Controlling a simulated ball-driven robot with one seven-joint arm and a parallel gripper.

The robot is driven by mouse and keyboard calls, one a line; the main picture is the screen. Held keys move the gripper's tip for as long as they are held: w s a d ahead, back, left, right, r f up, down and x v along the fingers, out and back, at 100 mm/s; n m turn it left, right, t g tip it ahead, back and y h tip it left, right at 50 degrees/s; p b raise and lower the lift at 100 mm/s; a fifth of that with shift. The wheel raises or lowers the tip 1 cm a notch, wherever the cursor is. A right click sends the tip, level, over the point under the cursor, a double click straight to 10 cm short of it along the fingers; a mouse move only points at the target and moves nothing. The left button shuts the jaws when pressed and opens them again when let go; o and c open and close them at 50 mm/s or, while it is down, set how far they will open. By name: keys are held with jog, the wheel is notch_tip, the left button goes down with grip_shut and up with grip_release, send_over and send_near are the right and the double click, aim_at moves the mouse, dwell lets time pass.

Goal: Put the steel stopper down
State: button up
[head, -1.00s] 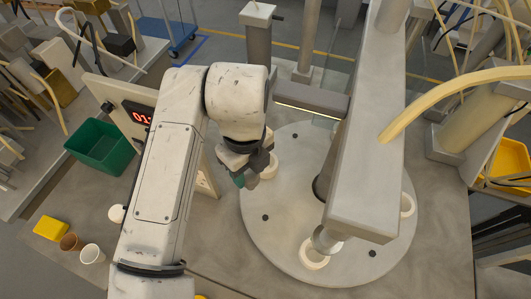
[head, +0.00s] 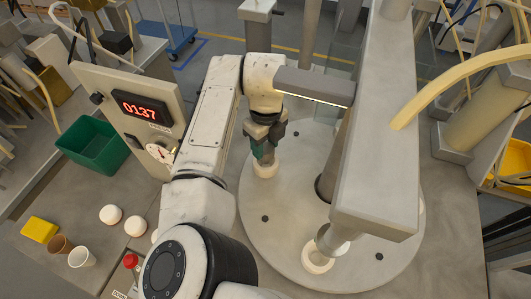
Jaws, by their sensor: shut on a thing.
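My gripper (head: 264,152) points down at the left rear part of the round grey turntable (head: 290,215). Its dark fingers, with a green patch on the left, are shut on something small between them. I take this to be the steel stopper, but the fingers hide it. A white ring seat (head: 265,169) on the turntable lies right at the fingertips. I cannot tell whether the held thing touches it. Another white ring seat (head: 318,263) is at the front, below a shiny metal cylinder (head: 332,240) under the big grey beam.
The grey beam (head: 375,180) overhangs the turntable's right side. A panel with a red display (head: 140,106) stands left of my arm. A green bin (head: 93,147), white domes (head: 110,215), a yellow block (head: 40,230), cups (head: 82,257) and a red button (head: 131,261) are at left.

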aim_at(266, 147)
jog(key=shift+f+b, duration=0.8)
jog(key=shift+f, duration=0.75)
jog(key=shift+f, duration=0.15)
jog(key=o, duration=1.2)
jog(key=shift+c, duration=0.2)
notch_tip(266, 147, up, 12)
jog(key=b, duration=0.2)
